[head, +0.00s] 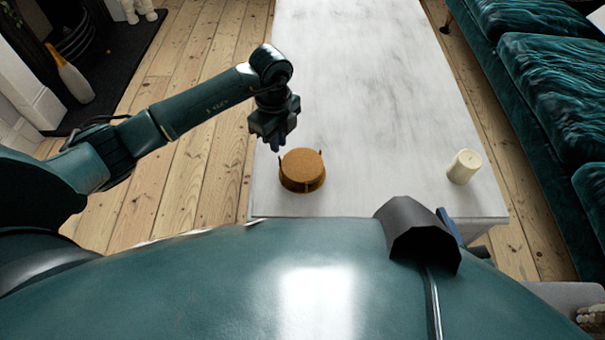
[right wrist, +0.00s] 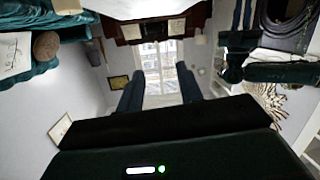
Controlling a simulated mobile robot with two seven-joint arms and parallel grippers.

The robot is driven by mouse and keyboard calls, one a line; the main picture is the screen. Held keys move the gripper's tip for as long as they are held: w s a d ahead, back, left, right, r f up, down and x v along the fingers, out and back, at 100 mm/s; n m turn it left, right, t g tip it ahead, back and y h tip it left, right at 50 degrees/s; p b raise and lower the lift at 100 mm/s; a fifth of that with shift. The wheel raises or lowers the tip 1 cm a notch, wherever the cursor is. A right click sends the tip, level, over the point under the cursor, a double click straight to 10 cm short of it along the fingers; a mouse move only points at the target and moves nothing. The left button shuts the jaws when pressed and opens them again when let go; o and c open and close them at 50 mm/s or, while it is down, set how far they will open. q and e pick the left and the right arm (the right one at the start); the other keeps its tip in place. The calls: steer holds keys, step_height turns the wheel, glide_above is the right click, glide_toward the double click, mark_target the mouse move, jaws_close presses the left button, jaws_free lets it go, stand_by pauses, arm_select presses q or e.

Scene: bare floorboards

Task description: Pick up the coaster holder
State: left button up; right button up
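The coaster holder (head: 302,170) is a round, brown, cork-coloured stack with short upright prongs around it. It stands on the pale marble-look table (head: 370,100) near its front left corner. My left gripper (head: 278,143) hangs just behind and to the left of the holder in the head view, pointing down, apparently above the table and apart from the holder. Its fingers are small and dark there, so their opening is unclear. My right gripper (right wrist: 159,84) shows two dark fingers spread apart with nothing between them in the right wrist view.
A cream candle (head: 464,166) stands on the table's right side. A teal sofa (head: 545,80) lies to the right, and a dark hearth (head: 115,60) with a bottle (head: 74,80) to the left. The table is clear beyond the holder and candle.

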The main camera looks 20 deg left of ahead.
arm_select(q)
step_height(320, 180, down, 6)
steer(key=shift+s+f+b, duration=0.1)
steer(key=shift+s+b, duration=0.05)
steer(key=shift+b, duration=0.85)
steer(key=shift+f, duration=0.45)
arm_select(e)
steer(key=shift+w+a+r+n+t+y, duration=0.1)
steer(key=shift+w+a+n+t+y, duration=0.1)
steer(key=shift+a+n+t+y, duration=0.45)
arm_select(q)
steer(key=shift+r, duration=0.1)
steer(key=shift+c, duration=0.5)
arm_select(e)
steer(key=shift+d+m, duration=0.25)
arm_select(q)
jaws_close()
